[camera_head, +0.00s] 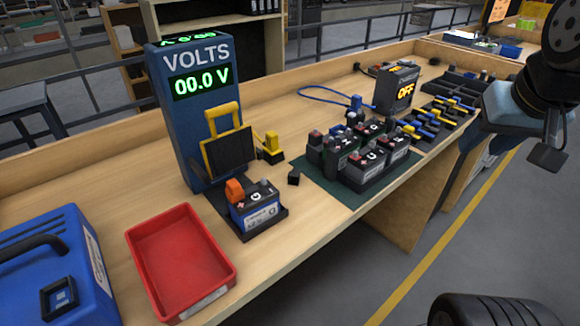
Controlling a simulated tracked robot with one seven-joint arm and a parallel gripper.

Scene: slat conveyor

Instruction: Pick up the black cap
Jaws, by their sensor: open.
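A small black cap (293,178) sits on the wooden bench, between the battery on the tester and the dark green mat. It stands alone, and nothing touches it that I can see. My gripper (553,140) is at the right edge of the view, partly cut off by the frame. It is open, beyond the bench's front edge and far to the right of the cap. I see nothing held in it.
A blue volt tester (185,130) reading 00.0 V stands left of the cap, with a battery (256,208) with an orange cap. Several batteries (372,165) crowd the green mat (325,193) to the right. A red tray (178,258) and blue case (50,270) are at the left.

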